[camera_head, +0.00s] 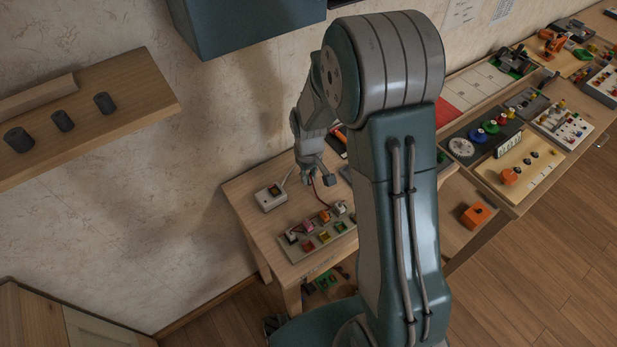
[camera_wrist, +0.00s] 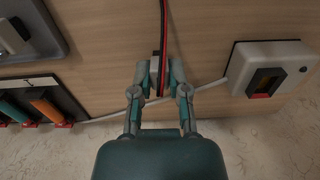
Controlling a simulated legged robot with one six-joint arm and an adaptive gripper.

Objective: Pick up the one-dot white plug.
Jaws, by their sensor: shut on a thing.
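My gripper (camera_wrist: 159,82) is shut on a small pale plug (camera_wrist: 155,62) in the wrist view, and only a sliver of it shows between the fingers. A red-and-black cord (camera_wrist: 163,22) runs up past it. Its dots are hidden, so I cannot tell the count. In the head view, my gripper (camera_head: 312,180) is above the wooden table, behind and above a pale board (camera_head: 292,247) with several coloured plugs and sockets. A white plug (camera_head: 339,208) shows at the board's back right; its dots are too small to read.
A white socket box (camera_head: 270,197) with a pale cable stands left of my gripper; it also shows in the wrist view (camera_wrist: 272,68). A teal cabinet (camera_head: 245,22) hangs above. A wooden shelf (camera_head: 130,100) is at left. A long bench with several boards runs right.

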